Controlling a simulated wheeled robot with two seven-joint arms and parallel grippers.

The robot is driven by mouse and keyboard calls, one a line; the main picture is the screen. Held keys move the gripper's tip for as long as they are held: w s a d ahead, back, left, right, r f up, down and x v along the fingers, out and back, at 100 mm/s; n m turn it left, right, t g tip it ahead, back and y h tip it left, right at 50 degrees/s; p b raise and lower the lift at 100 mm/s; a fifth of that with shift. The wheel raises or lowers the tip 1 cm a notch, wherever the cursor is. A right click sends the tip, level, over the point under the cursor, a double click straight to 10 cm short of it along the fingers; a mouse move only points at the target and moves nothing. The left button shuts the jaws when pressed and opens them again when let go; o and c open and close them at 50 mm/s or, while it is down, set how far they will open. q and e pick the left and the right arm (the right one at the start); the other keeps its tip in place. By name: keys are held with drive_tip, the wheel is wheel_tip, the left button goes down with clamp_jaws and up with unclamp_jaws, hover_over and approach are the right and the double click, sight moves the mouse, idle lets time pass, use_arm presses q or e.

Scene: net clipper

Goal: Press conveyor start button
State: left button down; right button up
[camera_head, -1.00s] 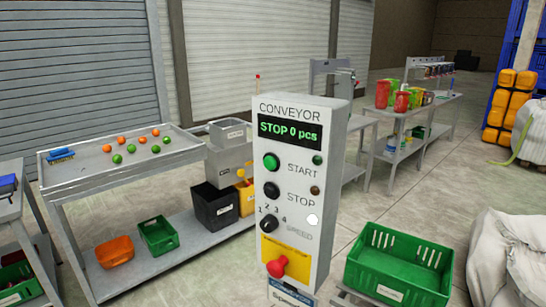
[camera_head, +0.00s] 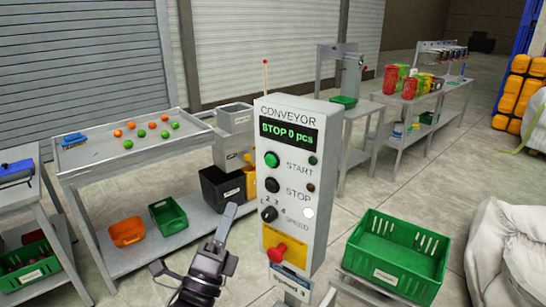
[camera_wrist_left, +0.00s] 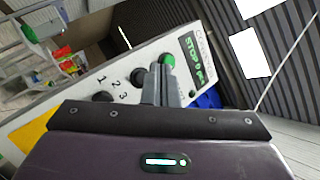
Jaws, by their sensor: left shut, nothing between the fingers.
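The conveyor control box (camera_head: 312,185) stands upright in the middle of the head view. Its display (camera_head: 290,132) reads "STOP 0 pcs". The green start button (camera_head: 271,159) sits above the black stop button (camera_head: 271,184). Below them are the speed knob (camera_head: 269,214) and a red mushroom button (camera_head: 277,252). My left gripper (camera_head: 230,211) is shut and empty, left of the box and lower than the start button. In the left wrist view, the gripper fingers (camera_wrist_left: 163,80) point toward the panel, close to the green start button (camera_wrist_left: 167,60) in the picture. Contact cannot be told. The right gripper is not in view.
A grey table (camera_head: 100,177) with small orange and green balls stands at the left. A green crate (camera_head: 360,262) is right of the box. Black and yellow bins (camera_head: 218,186) stand behind my left gripper. Open floor lies at the right.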

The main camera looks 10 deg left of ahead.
sight(270, 161)
use_arm(q)
drive_tip(key=s+r+m+t, duration=0.1)
drive_tip(key=s+r+m, duration=0.1)
drive_tip(key=r, duration=0.5)
drive_tip(key=shift+s+d+t+h+p, duration=0.3)
drive_tip(key=shift+s+d+t+h, duration=0.1)
drive_tip(key=shift+s, duration=0.25)
drive_tip(key=shift+w, duration=0.1)
drive_tip(key=w+d, duration=0.3)
drive_tip(key=w, duration=0.4)
drive_tip(key=shift+w+d+h, duration=0.3)
drive_tip(key=shift+w+d, duration=0.05)
drive_tip(key=shift+w, duration=0.05)
drive_tip(key=shift+f, duration=0.1)
idle(1.0)
drive_tip(key=shift+w+d, duration=0.2)
drive_tip(key=shift+w, duration=0.2)
drive_tip(key=shift+w+d, duration=0.15)
drive_tip(key=shift+w, duration=0.2)
idle(0.7)
drive_tip(key=shift+s, duration=0.1)
drive_tip(key=shift+s+a, duration=0.35)
drive_tip(key=shift+s, duration=0.35)
